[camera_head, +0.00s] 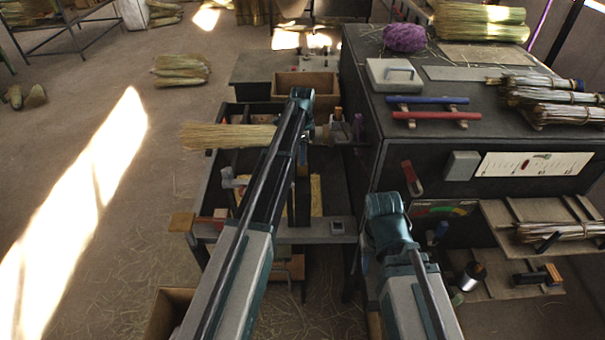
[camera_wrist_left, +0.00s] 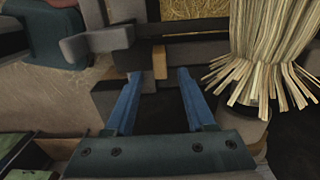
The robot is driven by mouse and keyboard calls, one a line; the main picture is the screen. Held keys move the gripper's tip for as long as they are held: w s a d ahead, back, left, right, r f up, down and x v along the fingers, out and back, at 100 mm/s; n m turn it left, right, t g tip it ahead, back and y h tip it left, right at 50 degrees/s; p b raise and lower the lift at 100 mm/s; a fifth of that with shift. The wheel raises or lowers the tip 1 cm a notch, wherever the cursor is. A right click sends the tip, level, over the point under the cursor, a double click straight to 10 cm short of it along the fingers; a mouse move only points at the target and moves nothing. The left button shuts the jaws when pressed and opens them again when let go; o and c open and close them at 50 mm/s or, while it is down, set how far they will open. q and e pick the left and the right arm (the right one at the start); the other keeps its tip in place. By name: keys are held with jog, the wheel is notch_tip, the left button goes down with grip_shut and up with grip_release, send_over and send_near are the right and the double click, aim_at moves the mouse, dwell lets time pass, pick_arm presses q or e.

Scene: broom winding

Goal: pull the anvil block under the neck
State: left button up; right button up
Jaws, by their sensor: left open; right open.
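The broom's pale straw (camera_head: 225,136) lies across the winding bench at its left side; its cut ends (camera_wrist_left: 265,75) hang at the right in the left wrist view. My left gripper (camera_wrist_left: 155,75) is open, its two blue fingers apart with nothing clearly held. A dark block (camera_wrist_left: 115,98) lies behind and beside the left finger; I cannot tell whether it is the anvil block. A grey round piece (camera_wrist_left: 243,125) sits below the straw. The neck is not clearly visible.
The dark cabinet (camera_head: 375,120) stands close to the bench's right side. On it are a blue bar (camera_head: 427,100), a red bar (camera_head: 437,115) and straw bundles (camera_head: 550,95). A wooden box (camera_head: 305,84) stands at the bench's back. Open floor lies to the left.

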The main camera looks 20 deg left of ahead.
pick_arm(q)
notch_tip(320, 180, down, 6)
jog(key=b, duration=0.4)
jog(key=shift+b, duration=0.35)
jog(key=shift+r, duration=0.1)
grip_shut()
dwell(0.9)
